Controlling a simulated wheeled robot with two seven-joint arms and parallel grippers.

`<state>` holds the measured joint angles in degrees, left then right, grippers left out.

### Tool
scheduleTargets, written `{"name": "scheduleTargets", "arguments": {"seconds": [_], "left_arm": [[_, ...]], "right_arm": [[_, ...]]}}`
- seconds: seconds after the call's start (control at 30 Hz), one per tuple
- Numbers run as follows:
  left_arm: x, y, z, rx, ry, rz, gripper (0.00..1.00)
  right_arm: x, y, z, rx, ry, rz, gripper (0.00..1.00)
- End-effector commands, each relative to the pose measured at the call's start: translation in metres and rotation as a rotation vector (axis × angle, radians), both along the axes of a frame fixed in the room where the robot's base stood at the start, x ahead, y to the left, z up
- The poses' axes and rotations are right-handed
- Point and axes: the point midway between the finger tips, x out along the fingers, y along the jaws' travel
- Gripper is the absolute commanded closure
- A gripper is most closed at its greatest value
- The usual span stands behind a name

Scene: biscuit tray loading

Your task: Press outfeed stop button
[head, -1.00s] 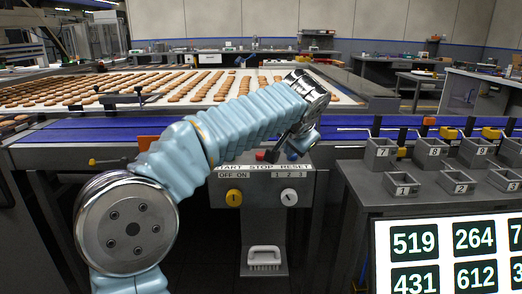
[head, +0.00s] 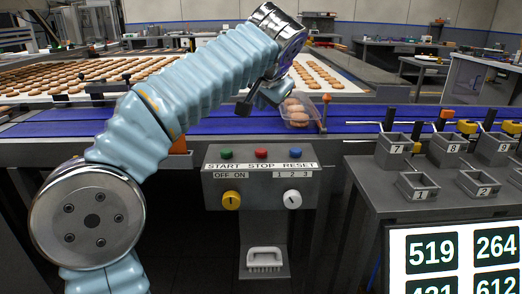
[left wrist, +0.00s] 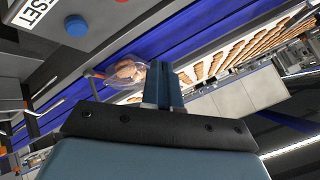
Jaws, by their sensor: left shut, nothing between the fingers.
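The control box (head: 210,185) has a green start button (head: 227,154), a red stop button (head: 261,153) and a blue reset button (head: 295,153) on its top, above a START STOP RESET label. All three show uncovered in the head view. My left gripper (head: 244,108) is above and behind the box, apart from the stop button. Its fingers show shut and empty in the left wrist view (left wrist: 163,84). Whether the stop button is pressed in cannot be told. My right gripper is out of view.
The box also carries a yellow knob (head: 231,199) and a white knob (head: 292,198). Grey numbered bins (head: 417,186) stand on the right bench.

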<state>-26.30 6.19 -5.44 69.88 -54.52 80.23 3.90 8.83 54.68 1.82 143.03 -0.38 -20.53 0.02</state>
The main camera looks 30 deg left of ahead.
Motion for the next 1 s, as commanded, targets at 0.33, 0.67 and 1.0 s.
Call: {"name": "scheduleTargets", "arguments": {"seconds": [0.33,0.67,1.0], "left_arm": [[0.0,0.0,-0.052,-0.001,0.0,-0.001,1.0],[0.0,0.0,-0.081,0.0,-0.001,-0.001,1.0],[0.0,0.0,-0.084,0.0,-0.001,-0.001,1.0]], "right_arm": [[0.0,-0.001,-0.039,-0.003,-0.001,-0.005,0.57],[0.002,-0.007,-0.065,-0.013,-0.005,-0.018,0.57],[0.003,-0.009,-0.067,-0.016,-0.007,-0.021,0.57]]}}
